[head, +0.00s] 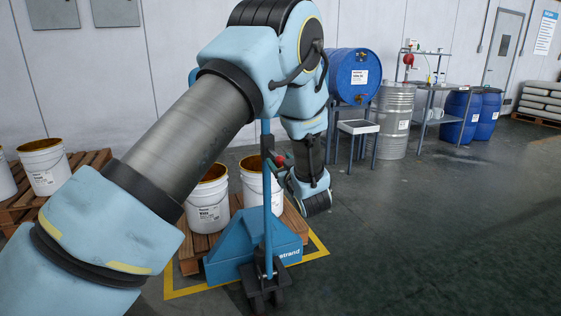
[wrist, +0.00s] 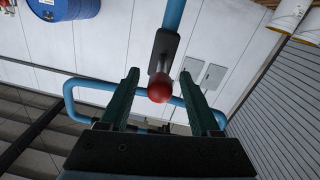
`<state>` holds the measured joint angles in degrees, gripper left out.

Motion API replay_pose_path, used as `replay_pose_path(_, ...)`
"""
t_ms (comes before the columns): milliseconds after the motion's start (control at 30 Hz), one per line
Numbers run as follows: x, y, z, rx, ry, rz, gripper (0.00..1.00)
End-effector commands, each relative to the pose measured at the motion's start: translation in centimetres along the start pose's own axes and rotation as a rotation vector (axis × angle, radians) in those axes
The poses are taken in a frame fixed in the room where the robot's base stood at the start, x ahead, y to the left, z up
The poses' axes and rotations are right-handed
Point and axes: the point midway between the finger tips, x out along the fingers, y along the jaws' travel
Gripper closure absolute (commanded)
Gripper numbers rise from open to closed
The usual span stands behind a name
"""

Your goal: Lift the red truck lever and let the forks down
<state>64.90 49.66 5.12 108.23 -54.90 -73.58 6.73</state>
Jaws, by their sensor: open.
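The blue pallet truck (head: 228,250) stands at the pallet, its handle shaft (head: 268,225) upright. The red knob of the lever (head: 281,160) is near the top of the shaft. In the wrist view the red lever knob (wrist: 160,88) sits between the two dark green fingers of my gripper (wrist: 160,76), with gaps on both sides. The gripper is open and holds nothing. The blue loop of the handle (wrist: 68,98) passes behind the fingers. In the head view my arm hides part of the handle, and the forks are hidden by the truck and its load.
White buckets (head: 207,208) stand on the wooden pallet (head: 190,262) inside a yellow floor marking (head: 180,293). Another loaded pallet (head: 92,163) is at left. A blue drum (head: 354,75) on a stand and a steel drum (head: 394,122) are behind. The floor at right is clear.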

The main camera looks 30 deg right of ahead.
Motion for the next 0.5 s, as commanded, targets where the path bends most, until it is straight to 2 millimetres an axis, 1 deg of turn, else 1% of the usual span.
replay_pose_path(133, -0.02, -0.01, 0.02, 0.000, 0.000, 0.000, 0.37)
replay_pose_path(500, -0.04, -0.01, 0.01, 0.000, 0.000, 0.000, 0.79)
